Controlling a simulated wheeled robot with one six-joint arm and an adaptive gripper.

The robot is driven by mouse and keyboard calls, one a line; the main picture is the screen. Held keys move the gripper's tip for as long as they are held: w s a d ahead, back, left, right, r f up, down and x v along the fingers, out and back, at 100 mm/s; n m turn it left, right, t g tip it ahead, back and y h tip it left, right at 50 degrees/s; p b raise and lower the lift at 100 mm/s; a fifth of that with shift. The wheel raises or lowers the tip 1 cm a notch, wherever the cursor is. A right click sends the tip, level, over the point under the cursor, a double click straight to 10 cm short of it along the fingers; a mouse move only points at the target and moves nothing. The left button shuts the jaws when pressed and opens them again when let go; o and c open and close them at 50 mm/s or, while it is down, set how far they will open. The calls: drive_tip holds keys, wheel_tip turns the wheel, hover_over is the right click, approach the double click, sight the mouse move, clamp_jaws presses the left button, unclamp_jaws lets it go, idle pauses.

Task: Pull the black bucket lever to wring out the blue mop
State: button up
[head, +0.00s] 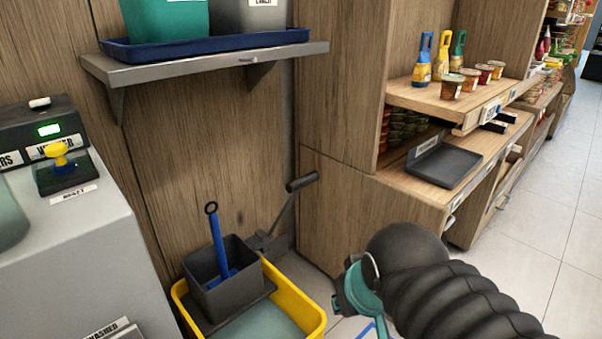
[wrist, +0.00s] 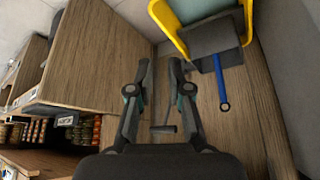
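The yellow bucket (head: 313,306) stands on the floor by the wooden wall with a dark wringer box (head: 222,276) on it. The blue mop (head: 217,240) stands in the box, its ringed handle up. The black lever (head: 282,214) rises from the wringer's right side, tilted right, ending in a black grip. The wrist view shows the bucket (wrist: 163,18), mop (wrist: 219,80) and black lever grip (wrist: 163,128). My gripper (wrist: 159,65) is open and empty there; the lever grip appears between its fingers, depth unclear. In the head view my arm partly hides the gripper, right of the bucket.
A wooden cabinet (head: 335,215) stands right of the lever, with stocked shelves (head: 430,95) beyond. A grey washer (head: 85,240) stands left of the bucket. A wall shelf (head: 200,66) with a blue tray hangs above. Tiled floor is open at far right.

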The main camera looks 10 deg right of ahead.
drive_tip(key=shift+w+f+g+p, duration=0.2)
drive_tip(key=shift+w+g+p, duration=0.15)
drive_tip(key=shift+g+p, duration=0.05)
clamp_jaws()
drive_tip(key=w+r+n+g+p, duration=0.1)
drive_tip(key=w+r, duration=0.3)
drive_tip(key=w, duration=0.6)
drive_tip(key=w+r+p, duration=0.3)
drive_tip(key=w+r, duration=0.2)
drive_tip(key=w, duration=0.5)
drive_tip(key=w+r+n+g+p, duration=0.1)
drive_tip(key=w+r+p, duration=0.2)
drive_tip(key=w, duration=0.8)
drive_tip(key=shift+d+r+n+g+y, duration=0.15)
drive_tip(key=shift+r+n+g+y, duration=0.2)
drive_tip(key=shift+r, duration=0.6)
wheel_tip(320, 180, up, 6)
drive_tip(key=w+n, duration=0.2)
drive_tip(key=n, duration=0.1)
drive_tip(key=shift+a+r, duration=0.2)
drive_tip(key=shift+a, duration=0.15)
wheel_tip(320, 180, down, 13)
drive_tip(key=shift+s+r+b, duration=0.1)
drive_tip(key=shift+b, duration=0.75)
drive_tip(key=shift+s+d+f, duration=0.1)
drive_tip(key=shift+f, duration=0.1)
